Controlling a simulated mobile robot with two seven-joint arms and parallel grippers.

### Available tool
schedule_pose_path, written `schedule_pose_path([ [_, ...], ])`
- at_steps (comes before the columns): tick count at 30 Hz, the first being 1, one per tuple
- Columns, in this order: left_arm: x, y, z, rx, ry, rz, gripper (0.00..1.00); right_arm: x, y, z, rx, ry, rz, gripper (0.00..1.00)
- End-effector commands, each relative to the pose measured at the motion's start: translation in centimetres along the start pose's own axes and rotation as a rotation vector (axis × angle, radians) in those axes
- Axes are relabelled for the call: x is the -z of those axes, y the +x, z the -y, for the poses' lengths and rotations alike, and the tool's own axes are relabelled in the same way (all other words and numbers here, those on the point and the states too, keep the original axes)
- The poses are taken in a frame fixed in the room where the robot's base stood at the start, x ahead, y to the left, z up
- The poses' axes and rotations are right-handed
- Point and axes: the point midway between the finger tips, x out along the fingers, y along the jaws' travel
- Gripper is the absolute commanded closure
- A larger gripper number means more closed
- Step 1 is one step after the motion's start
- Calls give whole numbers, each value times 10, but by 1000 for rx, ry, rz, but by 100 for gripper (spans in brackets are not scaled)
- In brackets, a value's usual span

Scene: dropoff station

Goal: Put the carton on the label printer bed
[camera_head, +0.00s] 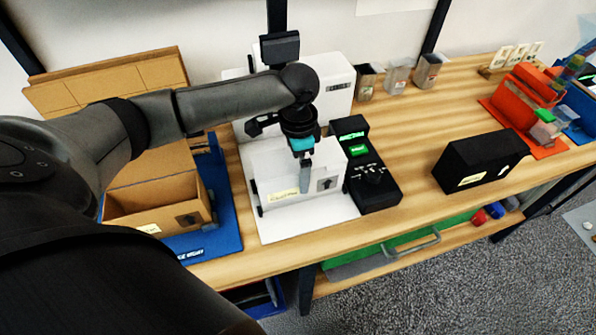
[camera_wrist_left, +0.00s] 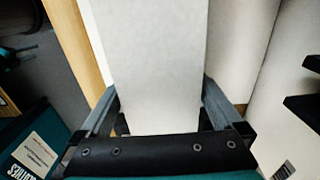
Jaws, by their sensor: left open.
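A white carton (camera_head: 330,186) with a dark arrow mark and a yellowish label stands upright on the white label printer bed (camera_head: 290,231), in front of the printer body (camera_head: 331,88). My left gripper (camera_head: 304,175) points down at the carton, with one finger in front of its near face. In the left wrist view, a pale slab (camera_wrist_left: 155,55), seemingly the carton, lies between the two open fingers (camera_wrist_left: 160,108). Whether the fingers touch it, I cannot tell. My right gripper is not in view.
An open brown box (camera_head: 160,205) stands on a blue mat (camera_head: 222,190) at left. A black device with green displays (camera_head: 370,180) stands close right of the bed. A black box (camera_head: 480,160), metal cups (camera_head: 398,77) and red bins (camera_head: 520,100) are farther right. Clear wood (camera_head: 415,130) lies between.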

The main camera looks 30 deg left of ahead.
Motion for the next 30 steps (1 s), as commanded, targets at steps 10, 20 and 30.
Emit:
schedule_pose_path([
  [10,1,-75,0,1,1,-3,0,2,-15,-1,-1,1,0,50],
  [20,0,-94,0,-1,-1,0,0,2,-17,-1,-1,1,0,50],
  [30,0,-94,0,-1,-1,-1,0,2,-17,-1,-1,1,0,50],
])
